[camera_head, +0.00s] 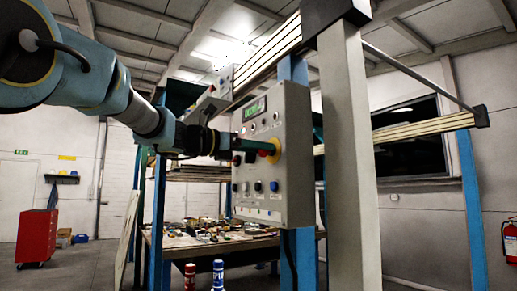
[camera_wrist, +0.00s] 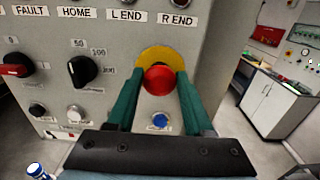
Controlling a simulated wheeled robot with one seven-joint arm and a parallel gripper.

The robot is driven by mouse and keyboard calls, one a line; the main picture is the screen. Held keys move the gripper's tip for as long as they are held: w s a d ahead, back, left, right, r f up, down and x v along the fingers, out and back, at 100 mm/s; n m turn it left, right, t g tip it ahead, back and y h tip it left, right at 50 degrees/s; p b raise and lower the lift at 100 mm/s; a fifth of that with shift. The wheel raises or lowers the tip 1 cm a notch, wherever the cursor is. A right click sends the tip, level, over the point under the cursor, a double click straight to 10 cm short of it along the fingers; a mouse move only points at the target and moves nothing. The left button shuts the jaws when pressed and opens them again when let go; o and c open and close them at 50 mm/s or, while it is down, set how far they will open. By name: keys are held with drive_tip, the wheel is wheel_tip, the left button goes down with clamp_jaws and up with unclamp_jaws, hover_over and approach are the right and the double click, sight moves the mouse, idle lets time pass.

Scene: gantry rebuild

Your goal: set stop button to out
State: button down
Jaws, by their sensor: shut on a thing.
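The stop button is a red mushroom head (camera_wrist: 159,80) on a yellow round plate (camera_wrist: 158,58), on the right part of a grey control panel (camera_head: 298,140). In the wrist view my gripper (camera_wrist: 160,82) has one green finger on each side of the red head, closed on it. In the head view my gripper (camera_head: 262,146) reaches the panel from the left, and the yellow plate (camera_head: 274,151) shows at the fingertips. The red head is mostly hidden there by the fingers. I cannot tell how far the button stands out.
A black dial (camera_wrist: 83,69), a red switch (camera_wrist: 17,66) and a blue button (camera_wrist: 160,121) sit close by on the panel. A grey post (camera_head: 350,160) stands just right of it. A cluttered table (camera_head: 210,240) is below, and a red cabinet (camera_head: 37,238) stands far left.

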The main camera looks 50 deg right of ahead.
idle(0.4)
drive_tip(key=shift+w+a+f+b, duration=0.1)
drive_tip(key=shift+w+a+b, duration=0.3)
drive_tip(key=shift+b, duration=0.65)
drive_tip(key=shift+s+a, duration=0.1)
drive_tip(key=shift+c, duration=1.6)
unclamp_jaws()
drive_tip(key=shift+a, duration=0.1)
